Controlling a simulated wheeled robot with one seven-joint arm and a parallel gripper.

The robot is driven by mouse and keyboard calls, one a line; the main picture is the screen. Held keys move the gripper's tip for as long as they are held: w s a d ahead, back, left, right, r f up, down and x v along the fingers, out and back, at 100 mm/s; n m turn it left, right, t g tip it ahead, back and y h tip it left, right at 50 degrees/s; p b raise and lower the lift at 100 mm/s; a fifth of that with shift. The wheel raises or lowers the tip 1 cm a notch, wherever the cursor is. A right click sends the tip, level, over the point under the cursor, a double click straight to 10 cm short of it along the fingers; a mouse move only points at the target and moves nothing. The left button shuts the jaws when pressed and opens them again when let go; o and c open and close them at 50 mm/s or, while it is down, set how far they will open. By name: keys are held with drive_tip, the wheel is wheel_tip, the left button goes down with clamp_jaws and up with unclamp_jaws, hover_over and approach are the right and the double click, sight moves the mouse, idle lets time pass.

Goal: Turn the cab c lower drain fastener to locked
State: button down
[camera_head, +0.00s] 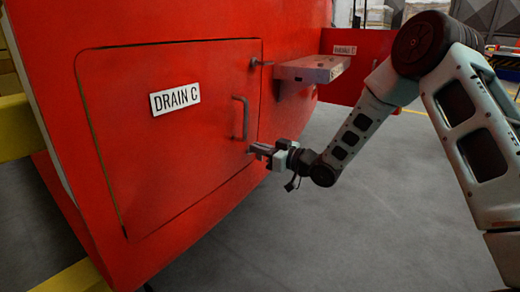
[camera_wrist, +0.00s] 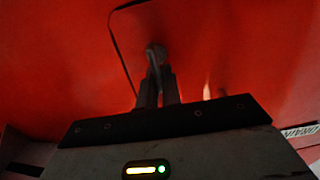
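The red hatch door (camera_head: 185,185) labelled DRAIN C (camera_head: 175,98) is closed flush in the red nosecone. The lower drain fastener (camera_wrist: 155,50) sits by the hatch seam; the wrist view shows its round pivot and a grey lever running down from it between my fingers. My gripper (camera_head: 258,149) is at the hatch's lower right edge, and it also shows in the wrist view (camera_wrist: 158,88). Its fingers are close together around the lever and appear shut on it. In the head view the gripper mostly hides this fastener. The upper fastener (camera_head: 261,63) is at the hatch's upper right edge.
A grey D-shaped handle (camera_head: 241,118) stands out from the hatch just above my gripper. A grey step or shelf (camera_head: 308,68) juts out at upper right, before another red panel (camera_head: 357,65) with a label. The grey floor (camera_head: 370,220) below my arm is clear.

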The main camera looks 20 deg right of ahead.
drive_tip(key=shift+r+p, duration=0.1)
drive_tip(key=shift+p, duration=0.3)
drive_tip(key=m+p, duration=0.3)
drive_tip(key=m, duration=0.1)
drive_tip(key=shift+w+d+p, duration=0.2)
drive_tip(key=shift+d+p, duration=0.1)
drive_tip(key=shift+p, duration=0.05)
drive_tip(key=shift+w+d+f+m+p, duration=0.15)
drive_tip(key=shift+f+m+p, duration=0.2)
drive_tip(key=shift+m+p, duration=1.4)
drive_tip(key=shift+w+d+f+m+p, duration=0.25)
drive_tip(key=shift+m+p, duration=0.35)
drive_tip(key=shift+m, duration=2.25)
drive_tip(key=shift+s+d+f+m+p, duration=0.1)
drive_tip(key=shift+f+m+p, duration=0.3)
drive_tip(key=shift+m+p, duration=1.35)
drive_tip(key=shift+m+b, duration=0.6)
drive_tip(key=shift+m, duration=0.15)
drive_tip(key=c, duration=1.6)
unclamp_jaws()
drive_tip(key=shift+a, duration=0.1)
